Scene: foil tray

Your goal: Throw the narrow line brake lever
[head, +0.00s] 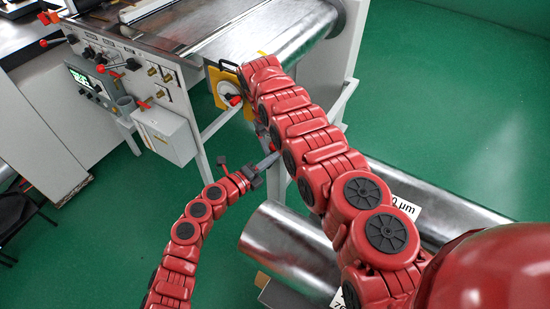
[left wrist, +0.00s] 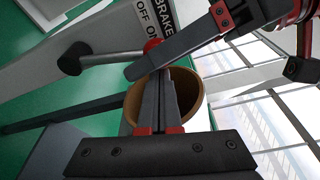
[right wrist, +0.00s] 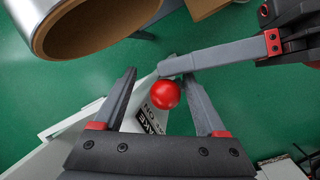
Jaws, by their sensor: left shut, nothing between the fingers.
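The brake lever (left wrist: 110,57) is a metal rod with a dark hub at one end and a red ball at the other, beside a BRAKE OFF/ON label (left wrist: 158,20). In the right wrist view the red ball (right wrist: 165,95) appears between the spread fingers of my right gripper (right wrist: 160,75); contact cannot be told. My left gripper (left wrist: 161,72) is shut and empty, a short way from the lever; it also shows in the head view (head: 268,162) and reaches across near the ball in the right wrist view. My right arm hides the lever in the head view.
A metallic roll (head: 290,245) lies below the grippers; its brown core (left wrist: 202,95) is behind my left fingers. A second roll (head: 440,205) is to the right. The machine's control panel (head: 140,75) with red-tipped levers and a yellow plate (head: 222,75) stand behind. Green floor is open at right.

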